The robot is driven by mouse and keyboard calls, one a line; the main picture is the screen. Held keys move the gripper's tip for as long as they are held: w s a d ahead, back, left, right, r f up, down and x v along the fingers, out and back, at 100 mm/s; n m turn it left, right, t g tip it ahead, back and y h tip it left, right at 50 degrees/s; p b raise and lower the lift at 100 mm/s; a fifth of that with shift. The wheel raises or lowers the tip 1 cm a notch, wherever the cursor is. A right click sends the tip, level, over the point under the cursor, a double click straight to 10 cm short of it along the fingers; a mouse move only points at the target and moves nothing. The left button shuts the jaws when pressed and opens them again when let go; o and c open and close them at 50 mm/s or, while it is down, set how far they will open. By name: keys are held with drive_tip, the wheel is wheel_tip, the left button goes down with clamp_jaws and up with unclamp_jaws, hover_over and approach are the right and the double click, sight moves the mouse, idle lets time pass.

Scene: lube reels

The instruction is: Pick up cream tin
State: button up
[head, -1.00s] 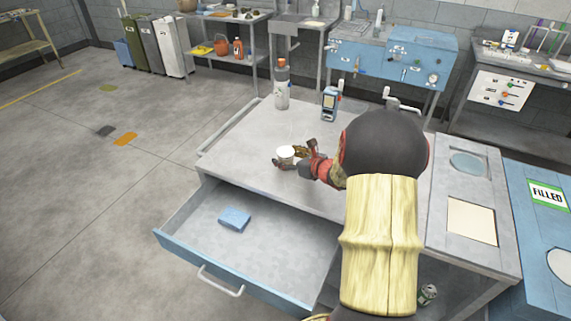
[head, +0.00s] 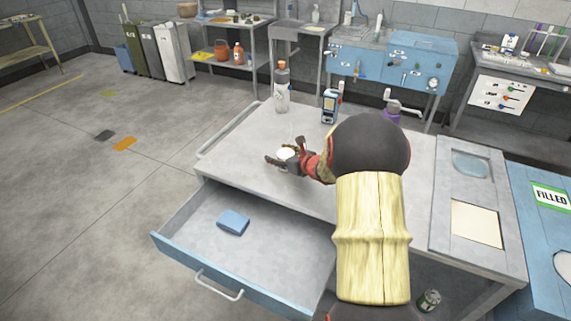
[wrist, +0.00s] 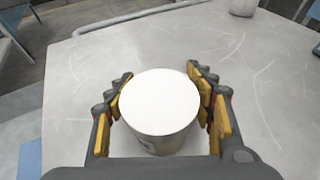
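The cream tin (wrist: 160,105) is a small round tin with a plain white top, upright on the grey worktop (wrist: 75,90). It also shows in the head view (head: 287,154), near the middle of the bench top. My gripper (wrist: 163,88) is open around the tin, one finger on each side. The yellow finger pads are very close to its sides, with a narrow gap at the lower left. Contact on the right is hard to tell. The lower front of the tin is partly hidden by the gripper body.
Below the front edge, a drawer (head: 185,255) is pulled out with a blue block (head: 233,222) inside. The bench top left of the tin is clear.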

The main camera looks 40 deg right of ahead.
drive_tip(key=c, duration=1)
drive_tip(key=shift+c, duration=0.2)
